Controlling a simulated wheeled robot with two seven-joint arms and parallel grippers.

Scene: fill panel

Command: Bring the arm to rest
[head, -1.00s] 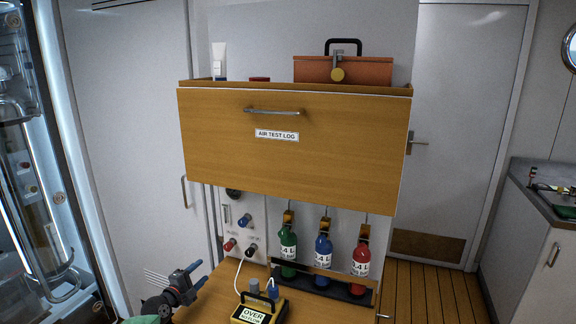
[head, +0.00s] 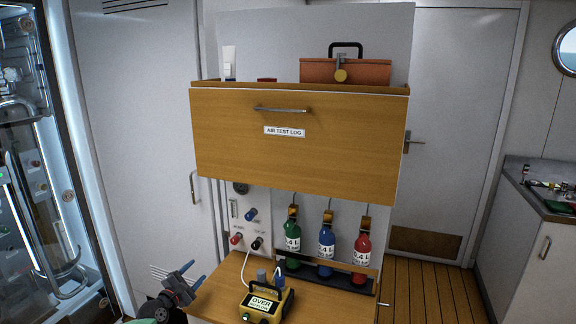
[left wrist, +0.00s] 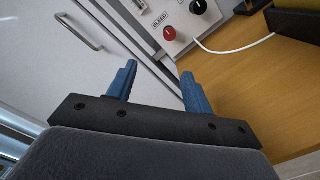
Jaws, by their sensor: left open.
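My left gripper (head: 190,279) is at the lower left of the head view, beside the left edge of the wooden bench top (head: 215,299). Its two blue fingers stand apart with nothing between them. In the left wrist view the open fingers (left wrist: 158,88) point toward the panel's lower left side and the white cabinet door, touching neither. My right gripper is not in view.
A yellow device (head: 268,302) stands on the bench, cabled toward the panel (head: 246,215) with its knobs. Green (head: 292,240), blue (head: 326,245) and red (head: 361,252) bottles stand in a rack. Above hangs a wooden drawer (head: 300,160). Floor at right (head: 430,285) is clear.

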